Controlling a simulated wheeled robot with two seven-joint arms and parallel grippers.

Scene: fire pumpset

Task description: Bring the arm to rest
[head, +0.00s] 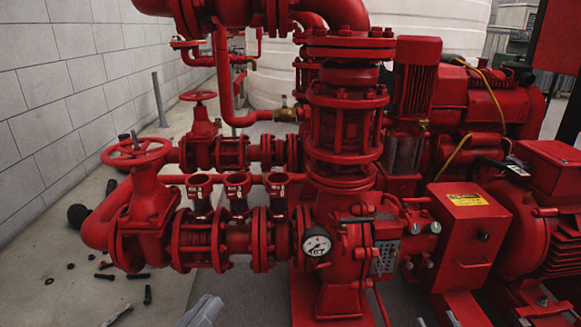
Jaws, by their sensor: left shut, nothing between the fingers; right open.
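A grey piece of my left gripper (204,312) shows at the bottom edge, left of the middle. It is shut and holds nothing that I can see. Most of it and the rest of its arm are cut off by the frame. It appears in front of the floor, below the red pump pipework (230,243), apart from it. My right gripper is not recognisable in the view.
Loose bolts (147,295) lie on the floor at left. A block wall (70,90) stands behind.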

